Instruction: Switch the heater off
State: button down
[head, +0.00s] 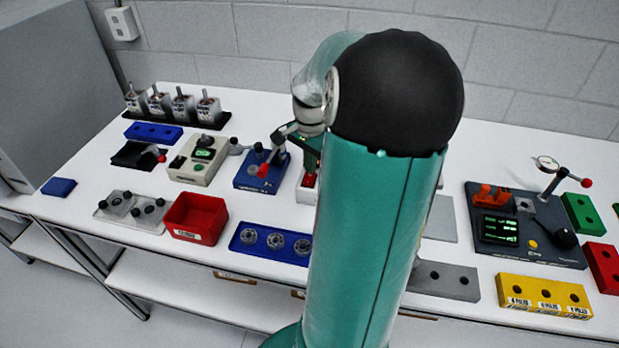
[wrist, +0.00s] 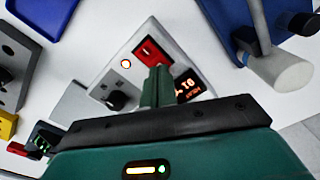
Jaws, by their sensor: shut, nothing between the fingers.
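The heater unit (wrist: 125,85) is a pale box in the wrist view. It has a red rocker switch (wrist: 149,51), a lit orange lamp (wrist: 126,63), a black knob (wrist: 118,100) and a display (wrist: 188,88) with glowing orange characters. In the head view the heater (head: 305,195) shows only partly beside my arm, with red on its top. My gripper (wrist: 158,72) is shut and empty, its fingertips just beside the rocker in the wrist view. I cannot tell whether they touch it. My gripper also shows in the head view (head: 311,168), partly hidden by my arm.
A blue fixture with a red-tipped lever (head: 262,172) stands left of the heater. A blue tray with several rings (head: 250,240) and a red bin (head: 196,214) lie in front. A dark gauge station (head: 525,240) stands to the right.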

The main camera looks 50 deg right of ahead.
jog(key=shift+f, duration=0.6)
dwell(0.3)
jog(key=shift+r, duration=3.5)
jog(key=w+a+r+n+h, duration=0.1)
jog(key=w+a+r+n, duration=0.1)
jog(key=a, duration=0.3)
jog(key=w+a+r+n, duration=0.1)
jog(key=w+a+n, duration=0.15)
jog(key=a, duration=0.35)
jog(key=s+a+r+n+t, duration=0.1)
jog(key=s+a+n+t, duration=0.1)
jog(key=a+n, duration=0.5)
jog(key=s+a+r+n+t+y, duration=0.1)
jog(key=s+a+n, duration=0.4)
jog(key=a, duration=1.3)
jog(key=r+n+t, duration=0.1)
jog(key=n+t, duration=0.1)
jog(key=n, duration=0.1)
jog(key=shift+s+t, duration=0.15)
jog(key=shift+t, duration=0.15)
